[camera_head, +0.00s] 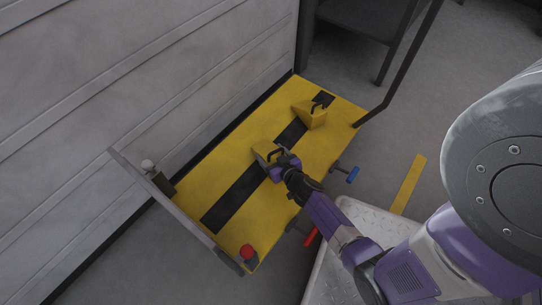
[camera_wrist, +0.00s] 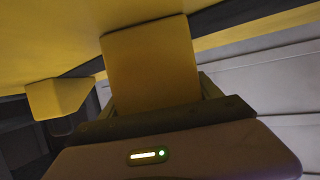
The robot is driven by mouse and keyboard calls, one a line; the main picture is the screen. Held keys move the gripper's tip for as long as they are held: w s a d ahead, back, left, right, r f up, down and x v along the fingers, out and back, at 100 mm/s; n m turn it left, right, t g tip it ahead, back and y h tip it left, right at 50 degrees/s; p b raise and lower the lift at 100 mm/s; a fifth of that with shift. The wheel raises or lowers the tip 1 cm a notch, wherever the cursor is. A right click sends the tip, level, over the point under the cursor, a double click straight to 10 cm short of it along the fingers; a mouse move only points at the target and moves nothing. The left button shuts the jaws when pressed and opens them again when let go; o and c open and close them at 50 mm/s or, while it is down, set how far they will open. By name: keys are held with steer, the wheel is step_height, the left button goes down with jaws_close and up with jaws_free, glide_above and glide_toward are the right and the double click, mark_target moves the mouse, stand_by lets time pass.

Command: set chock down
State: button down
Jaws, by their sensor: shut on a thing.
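My gripper (camera_head: 277,160) is shut on a yellow wedge-shaped chock (camera_head: 264,151) over the middle of the yellow lift platform (camera_head: 225,176), by its black centre strip. In the wrist view the held chock (camera_wrist: 150,65) stands out from between the jaws, and its lower part is hidden by the gripper. I cannot tell whether it touches the platform. A second yellow chock (camera_head: 310,115) with a dark handle sits on the strip nearer the far end. It also shows at the left of the wrist view (camera_wrist: 60,98).
A grey wall (camera_head: 120,80) runs along the platform's left side. A red knob (camera_head: 247,251) and a blue-ended handle (camera_head: 352,174) are at the platform's edges. A dark post (camera_head: 410,60) rises at the far right corner.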

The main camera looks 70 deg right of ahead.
steer(key=shift+r, duration=0.1)
steer(key=shift+c, duration=0.7)
jaws_free()
steer(key=shift+f, duration=0.2)
